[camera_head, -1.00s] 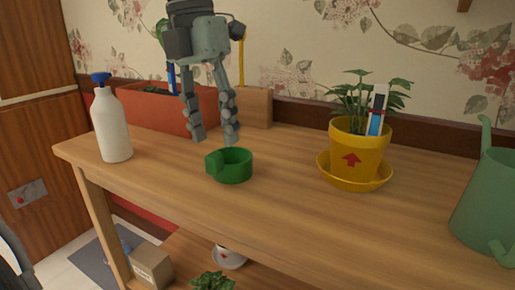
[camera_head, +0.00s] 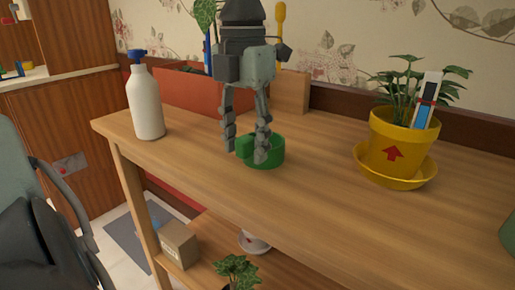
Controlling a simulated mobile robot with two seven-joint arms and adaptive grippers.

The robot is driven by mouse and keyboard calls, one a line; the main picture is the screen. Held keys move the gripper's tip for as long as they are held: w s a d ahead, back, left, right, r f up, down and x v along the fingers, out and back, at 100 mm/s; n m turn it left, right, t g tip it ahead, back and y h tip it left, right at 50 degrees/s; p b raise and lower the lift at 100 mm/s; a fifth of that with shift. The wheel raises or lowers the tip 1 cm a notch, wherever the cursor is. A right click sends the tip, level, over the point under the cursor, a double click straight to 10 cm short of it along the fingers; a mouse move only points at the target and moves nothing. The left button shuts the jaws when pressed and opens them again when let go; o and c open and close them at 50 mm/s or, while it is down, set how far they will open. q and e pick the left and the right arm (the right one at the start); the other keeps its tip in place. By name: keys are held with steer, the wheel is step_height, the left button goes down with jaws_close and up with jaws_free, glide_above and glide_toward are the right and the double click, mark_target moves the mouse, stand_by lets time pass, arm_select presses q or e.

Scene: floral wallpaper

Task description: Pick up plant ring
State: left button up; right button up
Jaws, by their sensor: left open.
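The plant ring is the green ring (camera_head: 272,157) with a small block on its left side, lying on the wooden table. My left gripper (camera_head: 245,156) points down over it with its fingers apart. One finger comes down in front of the ring or inside its opening; I cannot tell which. The other finger is at the left, by the small block. I cannot tell whether either finger touches the ring.
A white bottle with a blue cap (camera_head: 146,105) stands left on the table (camera_head: 300,215). A yellow pot with a plant (camera_head: 393,150) stands right on a yellow saucer. A red planter box (camera_head: 185,95) and a wooden box (camera_head: 289,92) are behind. The table front is clear.

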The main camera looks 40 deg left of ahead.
arm_select(q)
jaws_close()
steer(key=shift+r, duration=0.15)
